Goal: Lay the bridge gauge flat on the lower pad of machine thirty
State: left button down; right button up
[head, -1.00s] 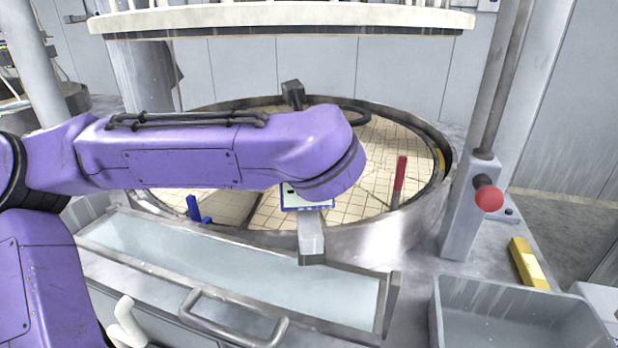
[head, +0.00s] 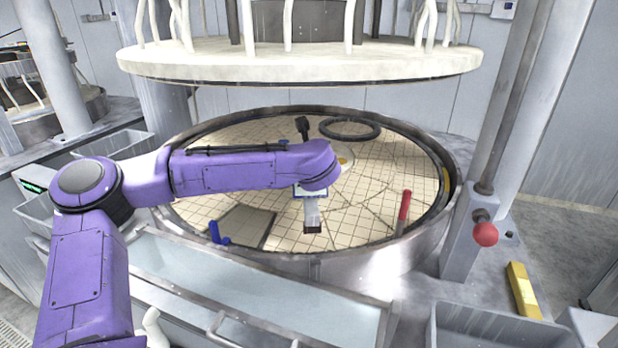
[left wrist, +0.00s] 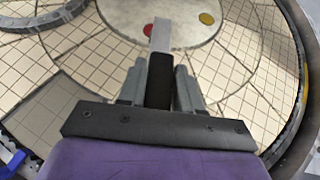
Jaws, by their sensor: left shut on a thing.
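The lower pad (head: 360,221) is a round, cream, grooved disc inside a metal rim, below the raised upper platen (head: 300,65). In the left wrist view, my left gripper (left wrist: 160,88) is shut on the bridge gauge (left wrist: 161,37), a silver bar with a dark middle. In the head view, the near end of the gauge (head: 312,212) is silver with a dark tip, over the front part of the pad. A dark block shows beyond my arm. I cannot tell the gauge's height above the pad. My right gripper is out of view.
A black ring (head: 350,128), a dark grey square sheet (head: 243,228), a blue piece (head: 217,233) and a red-handled tool (head: 404,208) are on or around the pad. A post with a red knob (head: 485,234) stands right. A trough (head: 260,283) runs along the front.

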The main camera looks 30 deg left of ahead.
pick_arm(q)
notch_tip(320, 180, down, 4)
jog(key=shift+r+p, duration=0.1)
jog(key=shift+p, duration=0.5)
jog(key=shift+f+b, duration=0.2)
jog(key=shift+b, duration=0.1)
jog(key=c, duration=0.8)
grip_release()
jog(key=shift+s, duration=0.1)
jog(key=shift+r, duration=0.2)
jog(key=shift+s+d, duration=0.2)
jog(key=shift+d, duration=0.05)
jog(key=b+v, duration=0.3)
jog(key=v, duration=0.8)
jog(key=shift+s+d+r, duration=0.1)
jog(key=shift+s+r, duration=0.05)
jog(key=shift+r, duration=0.05)
